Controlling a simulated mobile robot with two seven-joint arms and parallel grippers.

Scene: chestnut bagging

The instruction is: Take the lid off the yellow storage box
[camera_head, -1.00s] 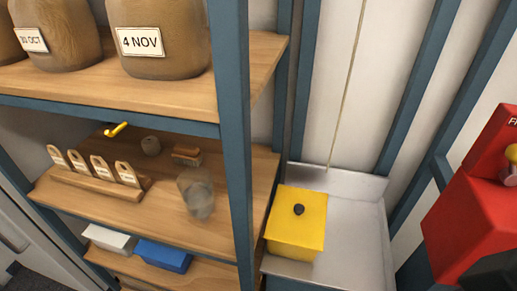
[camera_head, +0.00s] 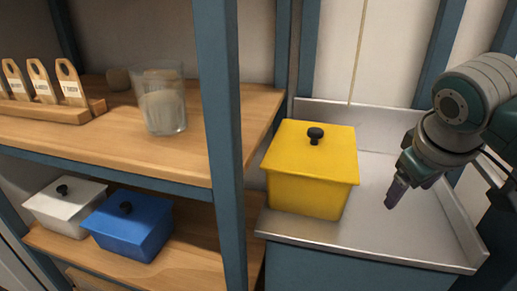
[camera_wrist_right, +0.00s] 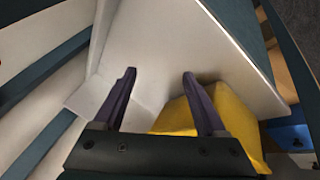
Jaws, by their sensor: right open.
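My right gripper (camera_head: 393,197) is to the right of the box, pointing down over the counter and apart from the box. In the right wrist view my gripper (camera_wrist_right: 160,78) is open with nothing between its fingers. The yellow box (camera_wrist_right: 240,125) shows there at the lower right, partly behind a finger and the gripper body. My left gripper is not in view.
A blue shelf post (camera_head: 222,150) stands left of the box. The wooden shelf holds a glass jar (camera_head: 161,105) and wooden tags (camera_head: 70,85). A white box (camera_head: 65,207) and a blue box (camera_head: 130,225) sit lower. The counter has raised edges; its right part is bare.

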